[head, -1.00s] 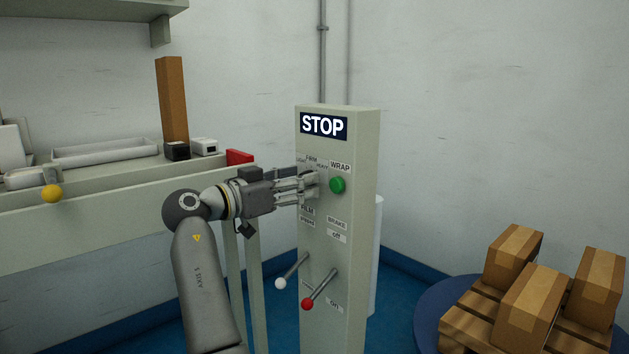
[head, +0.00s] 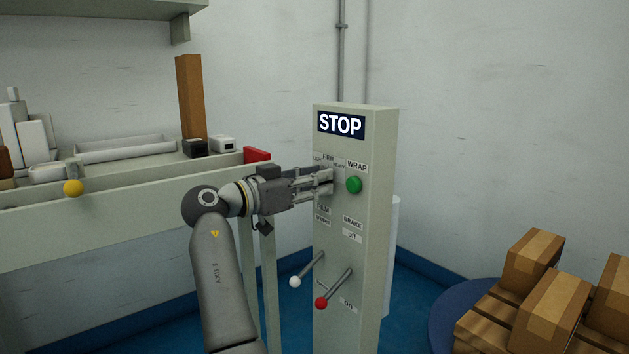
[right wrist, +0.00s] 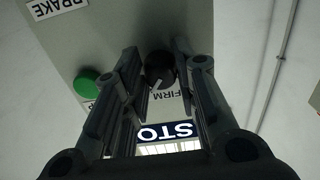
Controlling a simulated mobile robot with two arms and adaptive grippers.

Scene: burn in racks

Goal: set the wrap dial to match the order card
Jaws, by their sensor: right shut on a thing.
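The wrap dial is a dark round knob (right wrist: 160,66) on the grey control panel (head: 358,285). In the right wrist view, which is upside down, its pale pointer mark lies on the side toward the FIRM label (right wrist: 160,95). My right gripper (head: 326,181) is shut on the dial, with a finger on either side of it. In the head view the fingers hide the dial and part of the labels above it. A STOP sign (head: 341,124) tops the panel. I cannot make out an order card. My left gripper is not in view.
A green button (head: 354,185) sits close right of my gripper, under the WRAP label. Below are a white-tipped lever (head: 296,281) and a red-tipped lever (head: 322,302). A bench (head: 120,215) stands left; boxes (head: 533,262) on a pallet stand right.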

